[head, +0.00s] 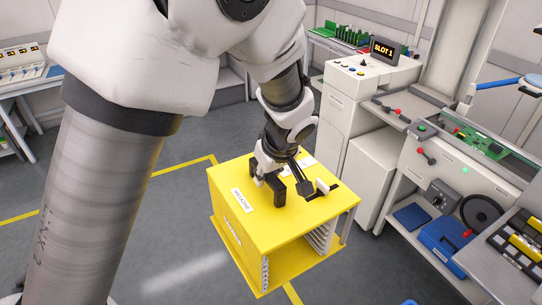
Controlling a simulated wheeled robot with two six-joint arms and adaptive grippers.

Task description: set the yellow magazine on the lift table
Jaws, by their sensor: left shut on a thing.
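The yellow magazine (226,222) is a box with white labels on its top and side and an open face showing stacked slots inside. It is in the lower middle of the head view, over the grey floor. My left gripper (291,188) is at its top from above, shut on the dark handle of the magazine. The wrist hides part of the handle. A grey platform with red knobs (398,110) sits between the SLOT 1 cabinet and the machine at right; it looks like the lift table, and its top is bare. My right gripper is not in view.
The white cabinet (345,105) carries the SLOT 1 display (385,51). The machine at right (430,165) has a green board, a reel and blue boxes below. A workbench (30,80) stands far left. Yellow-lined floor (185,250) is clear around the magazine.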

